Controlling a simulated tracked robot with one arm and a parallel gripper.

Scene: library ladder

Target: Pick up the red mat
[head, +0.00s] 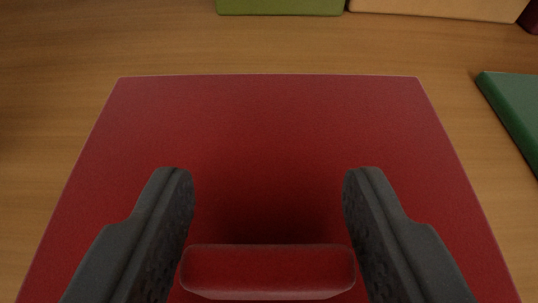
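The red mat (270,120) lies flat on a wooden surface and fills the middle of the head view. A raised red block or handle (268,271) of the same colour shows near its front, at the bottom of the view. My gripper (268,185) is open over the mat, with one dark finger on each side. The red raised part sits between the fingers, with its ends close to them. I cannot tell whether the fingers touch it. The mat's front edge is out of view.
A green flat object (520,105) lies on the wood (60,90) at the right. At the back stand an olive-green object (280,6) and a tan object (435,8), with a dark red thing (530,18) at the corner. The wood left of the mat is clear.

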